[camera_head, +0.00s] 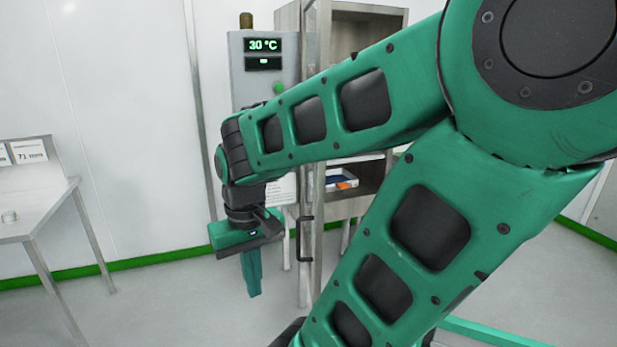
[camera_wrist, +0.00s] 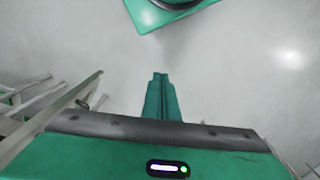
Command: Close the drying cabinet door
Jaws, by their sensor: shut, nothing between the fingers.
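The drying cabinet (camera_head: 372,12) is a grey metal cabinet with open shelves, partly hidden behind my arm. Its door (camera_head: 312,185) stands open, seen nearly edge-on as a tall narrow strip. A dark bar handle (camera_head: 300,240) is on the door's lower part. My gripper (camera_head: 254,293) points down, left of the handle and apart from it in the picture. The wrist view shows its fingers (camera_wrist: 160,76) together and empty over the floor. What looks like the door (camera_wrist: 60,105) slants along the left of that view.
A control panel (camera_head: 263,75) reading 30 °C stands left of the door. A tray with an orange item (camera_head: 346,185) lies on a cabinet shelf. A metal table (camera_head: 35,205) stands at far left. Floor (camera_head: 150,300) between table and gripper is clear.

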